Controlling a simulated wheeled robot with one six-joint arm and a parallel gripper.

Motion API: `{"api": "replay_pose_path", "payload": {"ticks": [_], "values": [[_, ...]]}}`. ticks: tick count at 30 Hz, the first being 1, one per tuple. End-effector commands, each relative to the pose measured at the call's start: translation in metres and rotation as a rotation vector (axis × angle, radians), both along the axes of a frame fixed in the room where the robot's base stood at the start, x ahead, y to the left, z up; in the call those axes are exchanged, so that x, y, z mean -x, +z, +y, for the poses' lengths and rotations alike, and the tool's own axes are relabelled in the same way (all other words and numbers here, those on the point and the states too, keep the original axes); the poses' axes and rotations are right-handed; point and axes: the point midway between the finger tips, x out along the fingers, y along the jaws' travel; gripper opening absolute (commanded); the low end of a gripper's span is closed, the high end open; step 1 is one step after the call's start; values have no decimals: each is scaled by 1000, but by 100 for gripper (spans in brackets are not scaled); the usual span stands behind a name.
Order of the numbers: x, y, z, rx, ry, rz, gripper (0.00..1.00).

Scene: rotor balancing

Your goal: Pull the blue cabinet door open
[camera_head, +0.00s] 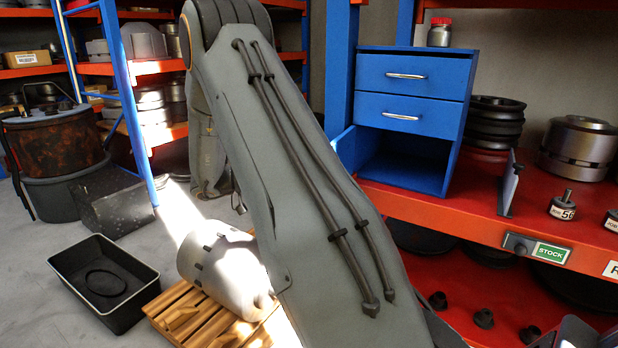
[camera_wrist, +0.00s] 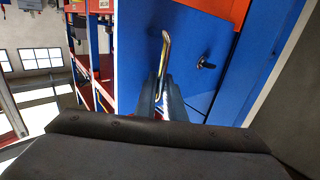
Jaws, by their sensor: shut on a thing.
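The blue cabinet (camera_head: 415,110) stands on the red shelf, with two drawers above an open lower compartment (camera_head: 408,160). A blue panel (camera_head: 344,148), which looks like its door, juts out at the compartment's left side, partly hidden by my arm. In the wrist view a blue face (camera_wrist: 135,40) carries a shiny metal bar handle (camera_wrist: 166,48). My gripper (camera_wrist: 162,95) is shut on the lower part of that handle. In the head view my gripper is hidden behind my arm.
A jar with a red lid (camera_head: 440,32) stands on the cabinet. Black stacked rings (camera_head: 493,122), a metal rotor (camera_head: 578,142) and a thin upright plate (camera_head: 510,183) stand to its right. A black bin (camera_head: 105,283) and a wooden pallet (camera_head: 200,318) are on the floor at left.

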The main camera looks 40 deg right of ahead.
Motion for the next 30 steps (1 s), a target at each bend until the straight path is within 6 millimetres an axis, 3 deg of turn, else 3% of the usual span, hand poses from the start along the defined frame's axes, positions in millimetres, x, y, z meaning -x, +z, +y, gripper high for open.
{"api": "replay_pose_path", "payload": {"ticks": [18, 19, 20, 30], "values": [[6, 0, -7, -1, -62, 2, 0], [6, 0, -7, -1, -62, 2, 14], [6, 0, -7, -1, -62, 2, 17], [2, 0, -3, 0, -57, 0, 17]]}}
